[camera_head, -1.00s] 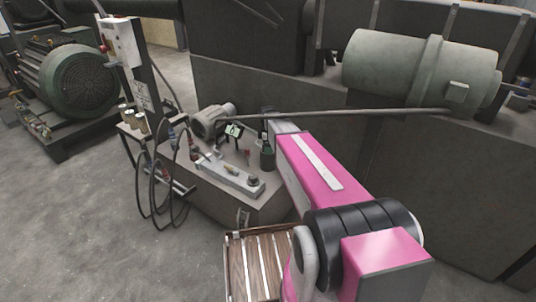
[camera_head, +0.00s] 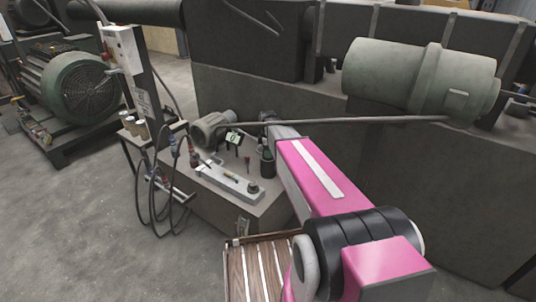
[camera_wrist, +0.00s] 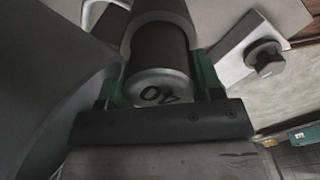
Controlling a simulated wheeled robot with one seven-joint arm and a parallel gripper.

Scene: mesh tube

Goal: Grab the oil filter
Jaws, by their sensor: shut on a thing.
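In the wrist view, a short dark cylinder with a pale metal end, which I take to be the oil filter (camera_wrist: 158,48), sits between the green fingers of my gripper (camera_wrist: 158,80). Black characters, reading like "40" turned round, are on its near end. A finger is on each side of it, and my gripper is shut on it. Its far end meets a wider grey round part (camera_wrist: 160,14); I cannot tell whether they are joined. In the head view my pink arm reaches to the bench, and neither my fingers nor the held cylinder can be made out.
The grey bench (camera_head: 245,213) carries a flat metal bar (camera_head: 228,182), a grey motor-like part (camera_head: 208,130) and a dark bottle-like object (camera_head: 267,164). A thin rod (camera_head: 345,121) crosses above. Slatted wood (camera_head: 262,266) lies in front. A bolt head (camera_wrist: 265,60) shows beside my gripper.

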